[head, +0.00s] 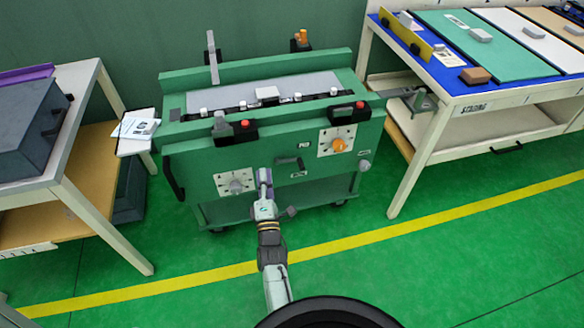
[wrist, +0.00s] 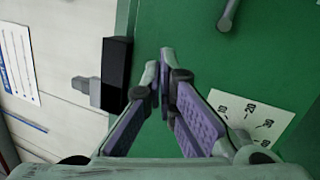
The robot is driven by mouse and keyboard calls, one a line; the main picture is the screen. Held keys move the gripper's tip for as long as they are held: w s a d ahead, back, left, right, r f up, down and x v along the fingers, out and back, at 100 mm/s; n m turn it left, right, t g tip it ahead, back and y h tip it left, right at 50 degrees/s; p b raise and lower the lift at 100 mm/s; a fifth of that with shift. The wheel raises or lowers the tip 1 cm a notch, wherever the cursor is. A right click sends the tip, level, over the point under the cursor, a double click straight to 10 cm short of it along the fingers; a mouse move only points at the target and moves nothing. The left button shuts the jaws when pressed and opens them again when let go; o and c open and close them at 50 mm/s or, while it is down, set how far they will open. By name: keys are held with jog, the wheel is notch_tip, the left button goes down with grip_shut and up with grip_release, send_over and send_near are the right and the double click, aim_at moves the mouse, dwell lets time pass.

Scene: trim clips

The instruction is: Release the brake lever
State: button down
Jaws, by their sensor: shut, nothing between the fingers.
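My gripper (head: 264,176) is in front of the green cart's (head: 215,160) front panel, just right of the lower-left dial (head: 235,182). In the wrist view its purple-padded fingers (wrist: 166,75) are closed together and empty before the green panel. A dark bar-shaped lever (head: 291,161) is on the panel, right of and above my gripper. I cannot tell for sure whether it is the brake lever. In the wrist view a grey rod (wrist: 228,14) shows at the top, and a numbered dial plate (wrist: 245,118) is partly hidden by the right finger.
An orange-knobbed dial (head: 338,144) is at the panel's upper right. A dark block (wrist: 117,75) is left of the fingers in the wrist view. A bench with a grey case (head: 30,130) stands left; a workbench (head: 435,150) stands right. Green floor is open in front.

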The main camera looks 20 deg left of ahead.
jog(key=s+d+f+n+h, duration=0.25)
jog(key=d+f, duration=0.35)
jog(key=f, duration=0.4)
jog(key=w+r+b, duration=0.3)
jog(key=w+b, duration=0.4)
jog(key=w, duration=0.3)
jog(key=shift+w+g+b, duration=0.2)
jog(key=shift+g+b, duration=0.15)
jog(key=shift+g, duration=0.05)
jog(key=shift+r, duration=0.15)
jog(key=shift+w+d+r, duration=0.3)
jog(key=shift+r, duration=0.1)
